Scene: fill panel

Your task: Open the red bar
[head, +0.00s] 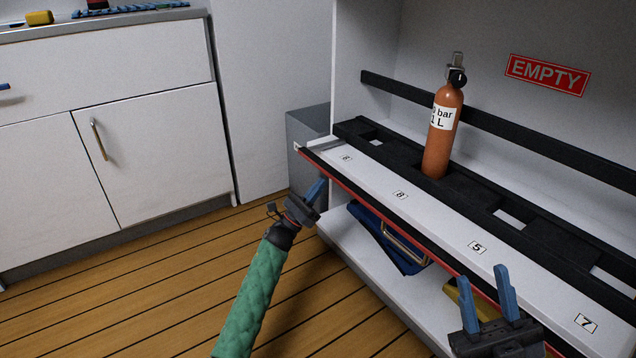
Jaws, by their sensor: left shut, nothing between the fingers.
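The red bar (374,200) is a long thin strip along the front edge of the white numbered shelf (425,217). It runs from the upper left toward the lower right, where my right gripper and arm partly hide it. My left gripper (317,190) is shut and empty, with its blue fingertips close to the bar near its left end. I cannot tell whether they touch it. My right gripper (505,290) is open, its two blue fingers apart and pointing up, in front of the shelf near label 7. Nothing shows between them.
An orange cylinder (442,135) stands in the black rack (480,190) behind the shelf, below an EMPTY sign (547,75). A blue case (385,240) and a yellow item (470,303) lie on the lower shelf. White cabinets (150,160) stand left; wooden floor between is clear.

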